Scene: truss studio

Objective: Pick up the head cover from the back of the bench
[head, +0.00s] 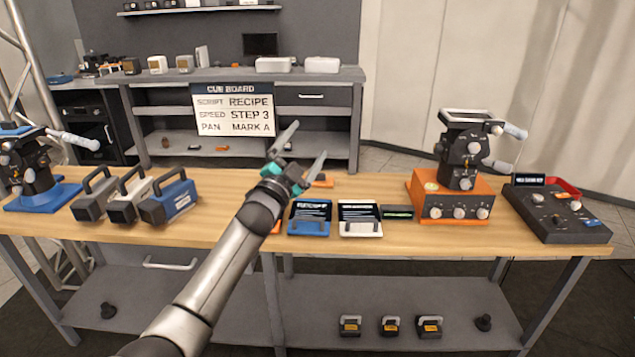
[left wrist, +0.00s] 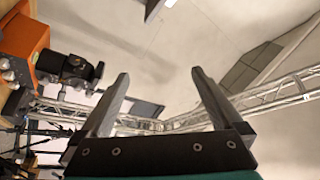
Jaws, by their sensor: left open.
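My left gripper (head: 311,138) is raised over the middle of the wooden bench (head: 370,185), its two fingers spread and pointing up and away. In the left wrist view the open gripper (left wrist: 160,73) has nothing between its fingers. A small orange piece (head: 321,181) lies at the back of the bench, just beyond the gripper and partly hidden by it; I cannot tell for sure whether it is the head cover. My right gripper is not in view.
An orange control box (head: 455,205) carrying a black camera head stands right of centre. A dark console (head: 560,215) is at the right end. Three handled blocks (head: 170,203) and a blue-based head (head: 40,190) are left. Blue (head: 309,217) and white (head: 360,220) labelled trays sit in front.

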